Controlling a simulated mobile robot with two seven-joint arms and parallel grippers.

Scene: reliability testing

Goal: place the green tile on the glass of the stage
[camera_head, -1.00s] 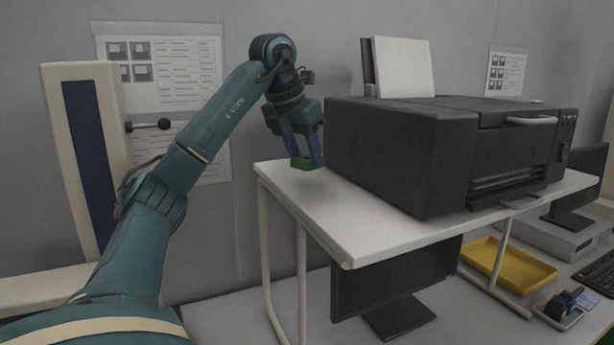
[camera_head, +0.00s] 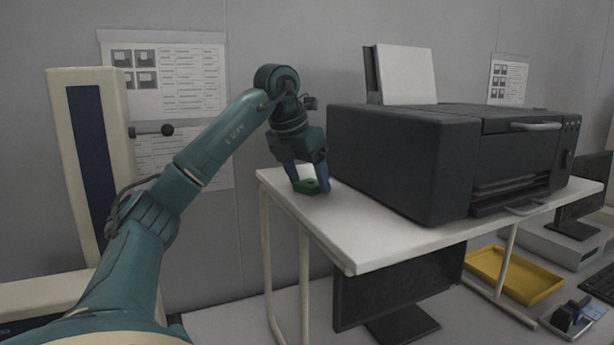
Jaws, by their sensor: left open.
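The green tile (camera_head: 306,187) is at the left end of the white shelf top, between the fingers of my left gripper (camera_head: 308,186). It appears to rest on the shelf surface, left of the printer. My left gripper points down with its blue fingers open around the tile; whether a finger touches it I cannot tell. I cannot make out a glass stage in this view. My right gripper is not in view.
A large black printer (camera_head: 400,165) covers most of the white shelf (camera_head: 350,235), close to my left gripper's right side. A cream column (camera_head: 118,130) with a black knob stands at left. Below are a monitor (camera_head: 385,290) and a yellow tray (camera_head: 520,276).

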